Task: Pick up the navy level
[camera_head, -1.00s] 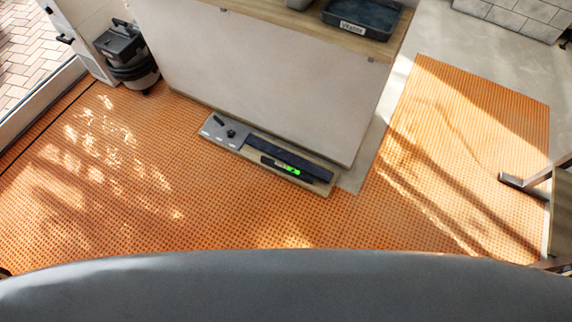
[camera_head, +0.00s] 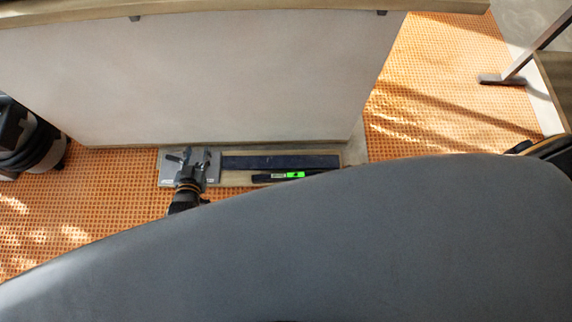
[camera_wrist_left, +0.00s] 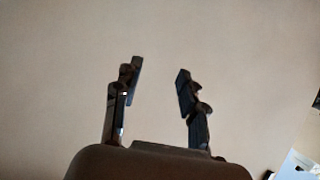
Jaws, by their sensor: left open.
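The navy level (camera_head: 262,178), a short dark bar with a bright green window, lies on the wooden board (camera_head: 235,184) at the foot of the pale panel. A longer navy bar (camera_head: 280,161) lies just behind it. My left gripper (camera_head: 190,155) is over the grey plate at the board's left end, left of the level and apart from it. In the left wrist view its fingers (camera_wrist_left: 158,85) are open and empty, in front of a plain pale surface. The level cannot be made out there. My dark body hides the floor in front. My right gripper is not seen.
The pale panel (camera_head: 200,75) under a wooden top stands directly behind the board. A black and grey vacuum (camera_head: 30,145) stands at the left. A metal leg (camera_head: 525,58) stands at the far right. Orange dimpled matting (camera_head: 120,180) is clear left of the board.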

